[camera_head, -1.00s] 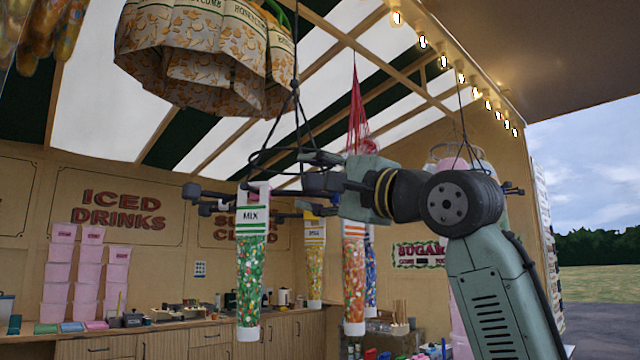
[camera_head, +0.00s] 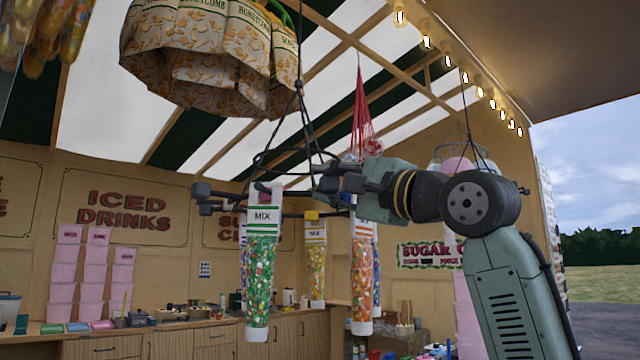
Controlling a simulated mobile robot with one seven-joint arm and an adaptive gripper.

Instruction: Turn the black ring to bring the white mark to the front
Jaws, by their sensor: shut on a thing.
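The black ring (camera_head: 232,191) hangs level on dark cords beneath the stall roof, with dark knobs on its rim. A green sweet tube labelled MIX (camera_head: 261,270) hangs at its front. An orange tube (camera_head: 361,280) hangs to the right, and a yellow tube (camera_head: 316,265) hangs behind. Blue and purple tubes are partly hidden. My gripper (camera_head: 322,180) reaches in from the right and is shut on the ring at its right side. The grip point is partly hidden by the fingers and cords. I cannot make out the white mark.
A honeycomb bag cluster (camera_head: 215,60) hangs above left of the ring. A red net (camera_head: 361,115) hangs just behind my gripper. The wooden counter (camera_head: 130,345) below holds stacked pink tubs (camera_head: 65,270). Air left of the ring is clear.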

